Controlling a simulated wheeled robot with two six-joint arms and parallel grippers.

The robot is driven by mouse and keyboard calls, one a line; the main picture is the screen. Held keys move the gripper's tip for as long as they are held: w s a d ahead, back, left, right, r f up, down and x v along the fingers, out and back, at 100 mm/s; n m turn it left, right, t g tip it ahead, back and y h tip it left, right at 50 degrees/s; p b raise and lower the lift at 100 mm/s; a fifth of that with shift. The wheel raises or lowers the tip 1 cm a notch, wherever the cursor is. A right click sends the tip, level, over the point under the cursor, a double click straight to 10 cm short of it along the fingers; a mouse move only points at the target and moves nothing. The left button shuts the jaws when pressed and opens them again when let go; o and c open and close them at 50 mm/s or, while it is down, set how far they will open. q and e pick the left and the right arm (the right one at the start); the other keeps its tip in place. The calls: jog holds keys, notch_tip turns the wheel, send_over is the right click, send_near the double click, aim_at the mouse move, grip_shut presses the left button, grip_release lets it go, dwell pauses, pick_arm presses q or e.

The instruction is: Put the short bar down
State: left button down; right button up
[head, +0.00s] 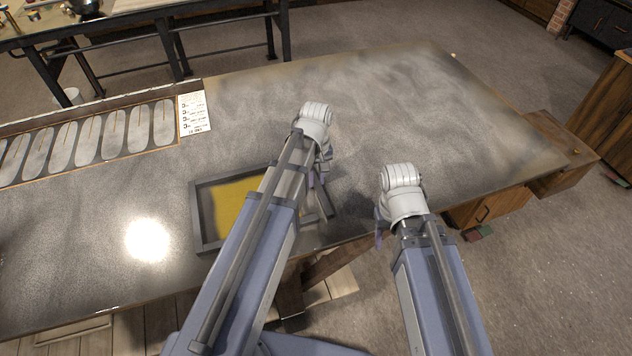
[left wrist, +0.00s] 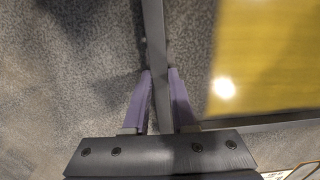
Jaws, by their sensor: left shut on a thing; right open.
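The short bar (left wrist: 155,45) is dark grey and runs lengthwise between the purple fingers of my left gripper (left wrist: 159,98) in the left wrist view. The gripper is shut on it. In the head view the bar (head: 323,203) shows just below my left gripper (head: 320,178), at the right end of a grey frame (head: 196,215) around a yellow panel (head: 233,203). Whether the bar touches the table or the frame, I cannot tell. My right gripper (head: 379,232) is open near the table's front edge, its fingers mostly hidden by its wrist.
The speckled table (head: 400,100) is clear at the back and right. Several oval grey pieces (head: 90,137) lie in a row at the left, beside a white card (head: 194,113). Open wooden drawers (head: 490,208) stick out at the front right.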

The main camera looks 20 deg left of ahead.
aim_at(316, 181)
pick_arm(q)
jog(key=c, duration=1.2)
grip_release()
jog(key=shift+f, duration=0.1)
jog(key=o, duration=0.5)
notch_tip(316, 181, up, 12)
jog(key=r+p, duration=0.1)
jog(key=p, duration=1.1)
jog(key=s+d+m, duration=0.3)
jog(key=s, duration=0.1)
jog(key=s+d+m, duration=0.4)
jog(key=s, duration=0.1)
jog(key=s+d+m+y, duration=0.1)
jog(key=s+d+m, duration=0.2)
jog(key=s, duration=0.2)
jog(key=shift+s+d+f+m, duration=0.2)
jog(key=shift+d+m, duration=0.05)
jog(key=shift+m, duration=0.05)
jog(key=shift+f, duration=0.1)
